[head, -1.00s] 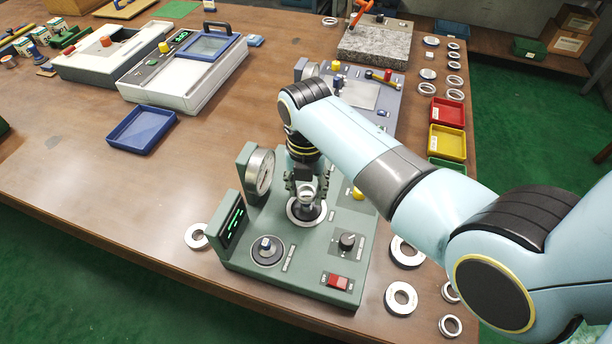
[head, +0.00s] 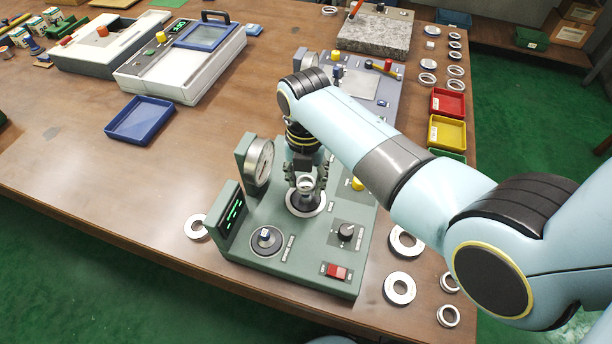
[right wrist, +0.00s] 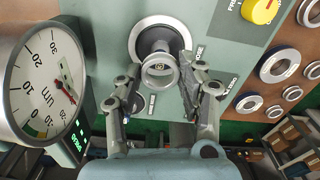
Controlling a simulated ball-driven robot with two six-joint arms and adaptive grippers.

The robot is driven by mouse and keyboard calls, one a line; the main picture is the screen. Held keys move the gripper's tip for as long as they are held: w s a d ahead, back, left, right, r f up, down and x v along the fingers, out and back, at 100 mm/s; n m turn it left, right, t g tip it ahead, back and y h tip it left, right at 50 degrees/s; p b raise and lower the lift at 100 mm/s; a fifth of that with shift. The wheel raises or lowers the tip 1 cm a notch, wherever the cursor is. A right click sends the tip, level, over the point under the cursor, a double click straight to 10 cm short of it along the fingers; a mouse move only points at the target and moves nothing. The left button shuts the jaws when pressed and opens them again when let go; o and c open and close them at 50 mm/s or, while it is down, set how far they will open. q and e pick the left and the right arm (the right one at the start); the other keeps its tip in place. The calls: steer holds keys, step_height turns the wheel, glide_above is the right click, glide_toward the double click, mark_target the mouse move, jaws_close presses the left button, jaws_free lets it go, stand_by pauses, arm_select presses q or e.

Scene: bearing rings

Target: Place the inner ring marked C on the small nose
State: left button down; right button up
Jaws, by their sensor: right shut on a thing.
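My right gripper (head: 306,182) is shut on a small silver ring (right wrist: 158,72) in the right wrist view. No letter is readable on it. The ring is at the top of a dark nose (head: 304,200) with a wide pale ring around its base, on the green gauge stand (head: 300,262). The nose's tip shows through the ring's opening in the wrist view; I cannot tell whether the ring sits around the tip or just above it. My left gripper is not in view.
A dial gauge (head: 259,162) and a green-lit display (head: 232,214) stand left of the gripper. A knob (head: 346,231) and red switch (head: 337,272) are on the right. Loose rings (head: 400,288) lie beside the stand. A blue tray (head: 141,120) lies further left.

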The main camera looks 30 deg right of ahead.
steer(key=shift+f, duration=0.3)
stand_by(0.4)
steer(key=shift+f+b, duration=1.45)
steer(key=shift+f, duration=0.55)
steer(key=o, duration=1.3)
steer(key=shift+c, duration=0.2)
step_height(320, 180, up, 12)
steer(key=shift+s+f, duration=0.1)
